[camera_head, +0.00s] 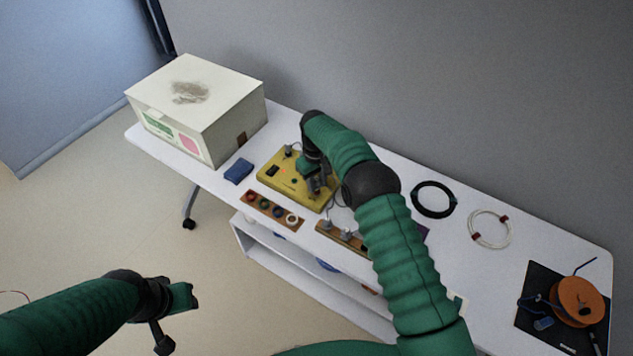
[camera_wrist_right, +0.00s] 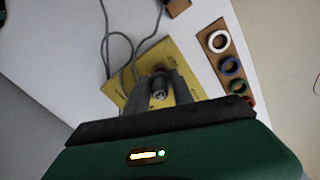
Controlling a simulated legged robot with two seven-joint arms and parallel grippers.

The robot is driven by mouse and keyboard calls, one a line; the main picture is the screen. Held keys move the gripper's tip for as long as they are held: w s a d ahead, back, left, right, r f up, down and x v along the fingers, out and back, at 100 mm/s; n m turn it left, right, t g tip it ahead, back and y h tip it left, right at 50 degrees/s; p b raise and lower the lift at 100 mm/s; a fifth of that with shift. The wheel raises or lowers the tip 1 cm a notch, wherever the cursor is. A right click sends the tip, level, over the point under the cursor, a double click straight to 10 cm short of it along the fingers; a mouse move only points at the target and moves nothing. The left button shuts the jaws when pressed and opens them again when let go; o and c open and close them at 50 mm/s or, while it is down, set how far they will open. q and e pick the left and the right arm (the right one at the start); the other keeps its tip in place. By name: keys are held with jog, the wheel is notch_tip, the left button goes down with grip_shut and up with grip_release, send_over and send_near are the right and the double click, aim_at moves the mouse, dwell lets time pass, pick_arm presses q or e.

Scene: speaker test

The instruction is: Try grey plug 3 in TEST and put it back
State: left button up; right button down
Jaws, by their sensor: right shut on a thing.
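My right gripper (camera_head: 318,187) is over the right part of the yellow test board (camera_head: 282,186). In the right wrist view its fingers (camera_wrist_right: 158,92) are shut on a grey plug (camera_wrist_right: 159,87), in front of the yellow board (camera_wrist_right: 185,62). I cannot tell whether the plug's tip is in a socket, and I cannot read its number or the TEST label. Other grey plugs (camera_head: 346,234) stand in a wooden rack (camera_head: 322,229), partly hidden by my right arm. My left gripper (camera_head: 190,297) is away from the table at lower left; its jaws are unclear.
A large white box (camera_head: 205,115) stands at the table's left end, with a blue block (camera_head: 238,170) beside it. A wooden strip with coloured rings (camera_head: 262,212) lies before the board. Grey cables loop near my gripper. Coiled cables (camera_head: 433,199) and an orange spool (camera_head: 578,299) are right.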

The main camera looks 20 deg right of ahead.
jog(key=shift+f+b, duration=0.4)
jog(key=shift+f, duration=0.3)
jog(key=c, duration=1)
grip_release()
jog(key=shift+r, duration=0.1)
jog(key=shift+r+p, duration=2.5)
jog(key=shift+r, duration=1.25)
